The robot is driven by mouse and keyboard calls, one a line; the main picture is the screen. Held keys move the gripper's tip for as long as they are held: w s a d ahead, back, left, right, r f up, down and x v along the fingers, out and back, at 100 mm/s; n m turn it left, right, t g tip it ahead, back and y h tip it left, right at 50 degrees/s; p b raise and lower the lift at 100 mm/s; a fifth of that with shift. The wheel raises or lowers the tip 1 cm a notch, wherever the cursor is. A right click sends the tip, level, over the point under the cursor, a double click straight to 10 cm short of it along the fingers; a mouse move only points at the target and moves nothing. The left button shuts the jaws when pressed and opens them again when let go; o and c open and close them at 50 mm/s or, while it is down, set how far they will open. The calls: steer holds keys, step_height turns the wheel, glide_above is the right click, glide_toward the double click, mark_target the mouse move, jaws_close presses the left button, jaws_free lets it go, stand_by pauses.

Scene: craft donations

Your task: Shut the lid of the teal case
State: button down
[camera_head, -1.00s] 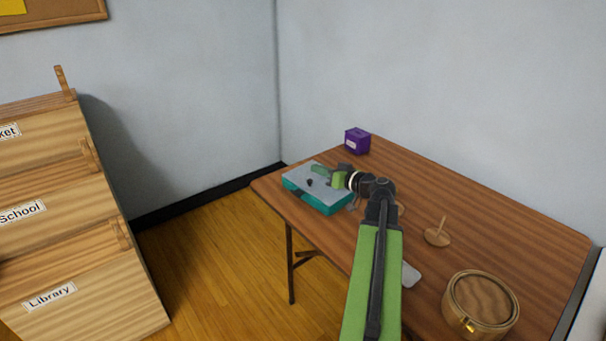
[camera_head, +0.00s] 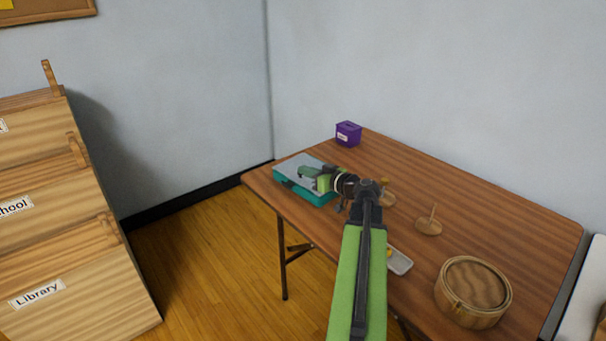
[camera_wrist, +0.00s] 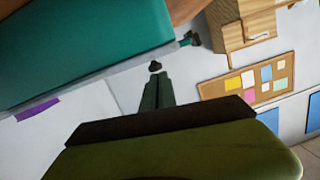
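The teal case (camera_head: 312,194) sits at the far left corner of the table, with its pale grey lid (camera_head: 292,165) lying over the top. I cannot tell whether the lid is fully down. My gripper (camera_head: 303,172) is over the lid, with its fingers close together and nothing seen between them. The gripper and wrist hide part of the lid's right side. Contact cannot be told.
A purple box (camera_head: 348,133) stands behind the case. A wooden stand (camera_head: 429,226), a grey tray (camera_head: 399,262) and a round wooden box (camera_head: 473,292) are on the table (camera_head: 500,215) to the right. Labelled wooden bins (camera_head: 70,255) stand at left across open floor.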

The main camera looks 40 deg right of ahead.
steer(key=shift+f, duration=0.1)
steer(key=shift+r+p, duration=0.35)
steer(key=r+p, duration=0.2)
steer(key=s+r+p, duration=0.1)
steer(key=r+p, duration=0.1)
steer(key=shift+a+r, duration=0.1)
steer(key=shift+r, duration=0.1)
steer(key=s+p, duration=0.1)
steer(key=s, duration=0.8)
steer(key=shift+s+r, duration=0.15)
steer(key=shift+r, duration=0.2)
